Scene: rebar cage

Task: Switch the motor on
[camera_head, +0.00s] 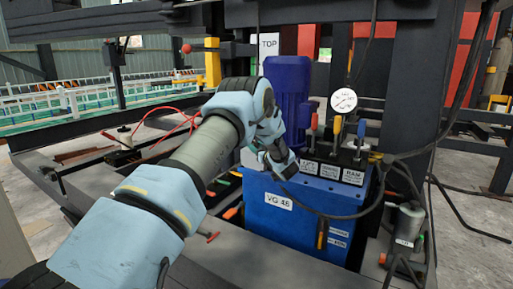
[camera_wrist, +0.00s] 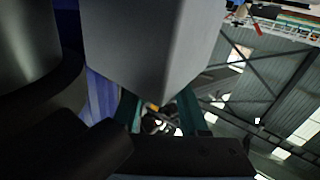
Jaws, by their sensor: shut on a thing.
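The blue motor (camera_head: 288,92) stands upright on the blue tank (camera_head: 270,215) marked VG 46. A pale grey box (camera_head: 249,157) shows beside the motor's foot, partly behind my arm. In the wrist view this grey box (camera_wrist: 150,40) looms large, with the blue motor (camera_wrist: 101,97) left of it. My gripper (camera_wrist: 135,150) shows as dark parts close below the box. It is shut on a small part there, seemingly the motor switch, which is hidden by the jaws. In the head view my wrist hides the gripper and the contact.
Right of the motor are a round white gauge (camera_head: 343,101) and several coloured levers over labelled black valve blocks (camera_head: 330,171). A black cable loops across the tank front. Dark steel posts crowd the back.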

